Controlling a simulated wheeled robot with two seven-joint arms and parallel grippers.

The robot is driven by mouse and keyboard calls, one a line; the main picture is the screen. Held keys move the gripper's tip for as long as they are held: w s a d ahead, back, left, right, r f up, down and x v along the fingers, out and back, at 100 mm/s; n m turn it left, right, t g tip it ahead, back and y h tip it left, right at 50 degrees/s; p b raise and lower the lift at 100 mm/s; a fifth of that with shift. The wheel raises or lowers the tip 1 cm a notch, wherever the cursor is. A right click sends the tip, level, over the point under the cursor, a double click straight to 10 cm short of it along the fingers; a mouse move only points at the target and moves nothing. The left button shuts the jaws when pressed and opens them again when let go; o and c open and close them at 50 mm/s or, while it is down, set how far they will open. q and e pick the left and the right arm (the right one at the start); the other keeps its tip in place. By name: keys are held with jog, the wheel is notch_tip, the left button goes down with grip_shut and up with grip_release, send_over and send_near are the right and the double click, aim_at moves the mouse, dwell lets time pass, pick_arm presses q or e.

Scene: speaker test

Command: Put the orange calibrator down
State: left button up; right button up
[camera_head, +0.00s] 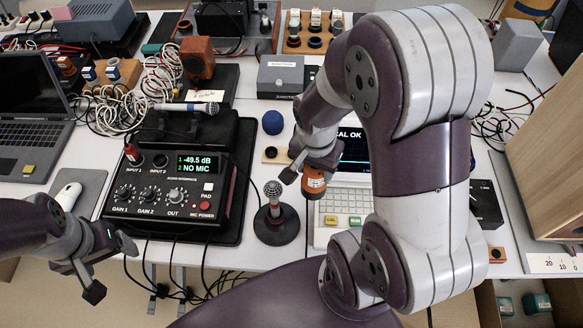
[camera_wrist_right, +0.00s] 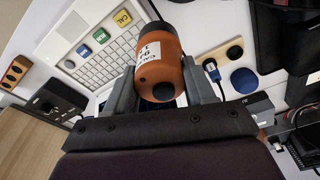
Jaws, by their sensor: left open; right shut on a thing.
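The orange calibrator (camera_head: 314,181) is a small cylinder with a white label. My right gripper (camera_head: 301,178) is shut on it and holds it over the front area by the white laptop. In the right wrist view the calibrator (camera_wrist_right: 159,62) sits between the two fingers of my right gripper (camera_wrist_right: 165,90), its label partly readable. My left gripper (camera_head: 104,268) is open and empty at the lower left, in front of the table edge.
A microphone on a round black stand (camera_head: 276,224) is left of the calibrator. The audio interface (camera_head: 172,185) stands further left. A white laptop (camera_head: 345,203) is partly hidden by my right arm. A blue foam ball (camera_head: 272,122) and a small wooden block (camera_head: 270,154) lie behind.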

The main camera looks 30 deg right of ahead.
jog(key=w+f, duration=0.3)
jog(key=w+a+f, duration=0.1)
jog(key=w+f, duration=0.1)
jog(key=f, duration=0.1)
jog(key=w+a+f, duration=0.1)
jog(key=w+f, duration=0.2)
jog(key=shift+w+f, duration=0.1)
jog(key=shift+w, duration=0.25)
jog(key=shift+w+d, duration=0.1)
jog(key=shift+d, duration=0.05)
jog(key=shift+f+b, duration=0.25)
jog(key=shift+b, duration=0.15)
jog(key=o, duration=1.2)
jog(key=shift+r, duration=0.1)
pick_arm(q)
jog(key=shift+w+a+f, duration=0.15)
jog(key=shift+f, duration=0.35)
pick_arm(e)
jog(key=shift+o, duration=0.3)
